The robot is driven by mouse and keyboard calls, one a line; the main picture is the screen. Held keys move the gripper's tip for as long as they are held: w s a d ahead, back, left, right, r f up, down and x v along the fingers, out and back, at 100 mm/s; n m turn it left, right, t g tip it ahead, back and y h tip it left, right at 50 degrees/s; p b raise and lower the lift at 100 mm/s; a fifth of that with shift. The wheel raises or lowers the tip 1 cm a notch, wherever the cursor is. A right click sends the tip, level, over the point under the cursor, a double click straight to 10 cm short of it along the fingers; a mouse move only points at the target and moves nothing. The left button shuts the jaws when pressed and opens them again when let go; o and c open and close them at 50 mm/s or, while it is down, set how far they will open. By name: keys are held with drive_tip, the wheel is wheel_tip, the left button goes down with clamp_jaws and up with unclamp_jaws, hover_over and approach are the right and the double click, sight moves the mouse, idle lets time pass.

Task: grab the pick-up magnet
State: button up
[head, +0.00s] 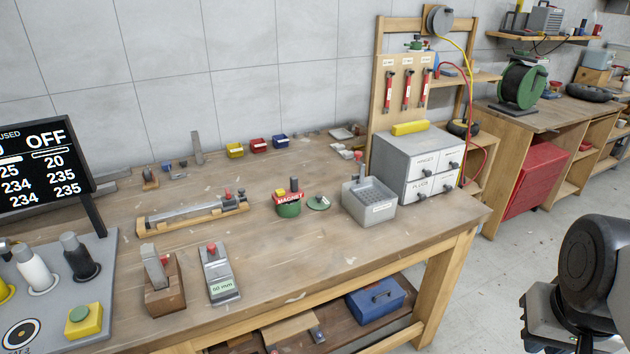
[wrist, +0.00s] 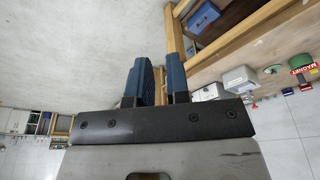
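The pick-up magnet (head: 289,204) appears to be the green round pot with a red band reading MAGNET. It stands on the wooden workbench, with a dark upright piece and a red piece showing at its top. It also shows at the right edge of the wrist view (wrist: 303,64), turned over by the camera's tilt. My gripper (wrist: 159,56) shows two blue fingers with a gap between them and nothing held. It is well away from the magnet, out past the bench's right end. In the head view only my dark arm shows at lower right, and the fingers are hidden.
A green disc with a knob (head: 318,203) lies right of the magnet. A grey bin (head: 369,208) and drawer cabinet (head: 408,157) stand further right. A metal rod in a wooden cradle (head: 193,215) lies left. Bench space in front of the magnet is clear.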

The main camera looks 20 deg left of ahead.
drive_tip(key=o, duration=0.7)
drive_tip(key=shift+c, duration=0.2)
drive_tip(key=w+a+f+n+t+y, duration=0.1)
drive_tip(key=w+a+t, duration=0.35)
drive_tip(key=w, duration=0.75)
drive_tip(key=w+a+n+t+y, duration=0.1)
drive_tip(key=w+a+n, duration=0.1)
drive_tip(key=w+a, duration=0.75)
drive_tip(key=w+a+f+n+t+y, duration=0.15)
drive_tip(key=w+a, duration=0.35)
drive_tip(key=w, duration=0.9)
drive_tip(key=n+t+y, duration=0.3)
drive_tip(key=n+y, duration=0.2)
drive_tip(key=y, duration=0.5)
approach(296, 180)
drive_tip(key=x, duration=0.5)
drive_tip(key=shift+w, duration=0.1)
drive_tip(key=shift+a, duration=0.1)
